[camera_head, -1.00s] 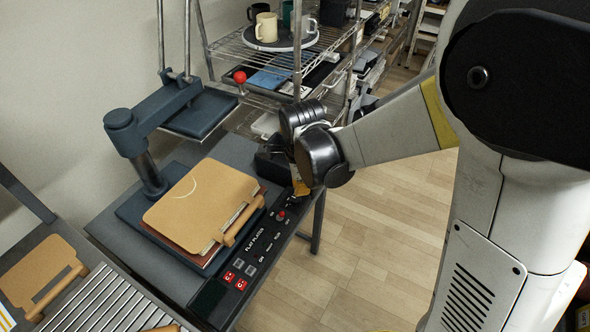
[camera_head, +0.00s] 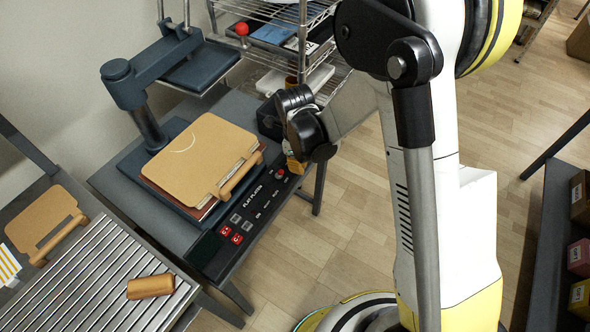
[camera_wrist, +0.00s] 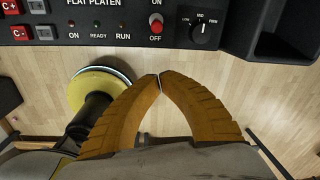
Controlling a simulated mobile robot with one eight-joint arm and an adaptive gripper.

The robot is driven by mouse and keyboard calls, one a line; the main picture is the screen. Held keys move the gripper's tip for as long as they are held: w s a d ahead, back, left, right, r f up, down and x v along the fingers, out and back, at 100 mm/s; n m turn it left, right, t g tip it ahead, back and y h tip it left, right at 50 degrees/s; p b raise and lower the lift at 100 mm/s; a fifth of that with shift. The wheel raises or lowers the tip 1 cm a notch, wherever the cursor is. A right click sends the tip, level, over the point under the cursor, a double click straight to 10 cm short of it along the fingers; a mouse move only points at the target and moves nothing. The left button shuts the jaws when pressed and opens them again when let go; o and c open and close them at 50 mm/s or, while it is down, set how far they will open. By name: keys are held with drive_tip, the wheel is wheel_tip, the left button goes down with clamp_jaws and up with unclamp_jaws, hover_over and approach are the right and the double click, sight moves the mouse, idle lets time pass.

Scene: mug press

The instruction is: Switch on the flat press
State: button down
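The flat press (camera_head: 130,95) stands on a grey table, its dark upper plate swung aside and a tan board (camera_head: 205,150) lying on its base. Its black control panel (camera_head: 250,210), lettered "FLAT PLATEN", runs along the front edge. The red switch (camera_wrist: 156,27), marked ON above and OFF below, shows in the wrist view; it also shows in the head view (camera_head: 280,172). My gripper (camera_wrist: 160,80) is shut and empty, its orange fingertips touching each other. It is apart from the switch in the picture, just off the panel's front edge; in the head view it is beside the panel's right end (camera_head: 294,166).
A dial (camera_wrist: 203,29) sits right of the switch, and a black bin (camera_wrist: 268,28) is beyond it. Small lamps marked ON, READY and RUN (camera_wrist: 123,23) are to the left. A slatted grey table (camera_head: 95,275) stands at left, a wire shelf (camera_head: 300,15) behind. Floor in front is clear.

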sight(290, 181)
drive_tip(key=f+b, duration=0.1)
drive_tip(key=f, duration=0.1)
drive_tip(key=w+a+f+b, duration=0.1)
drive_tip(key=f+b, duration=0.1)
drive_tip(key=f, duration=0.1)
drive_tip(key=f+b, duration=0.1)
drive_tip(key=f, duration=0.2)
drive_tip(key=shift+w+a, duration=0.25)
drive_tip(key=shift+a, duration=0.1)
drive_tip(key=shift+w+a+r+b, duration=0.25)
drive_tip(key=shift+a+b, duration=0.05)
drive_tip(key=shift+a, duration=0.35)
drive_tip(key=shift+w, duration=0.2)
drive_tip(key=shift+s+r, duration=0.15)
drive_tip(key=shift+r, duration=0.05)
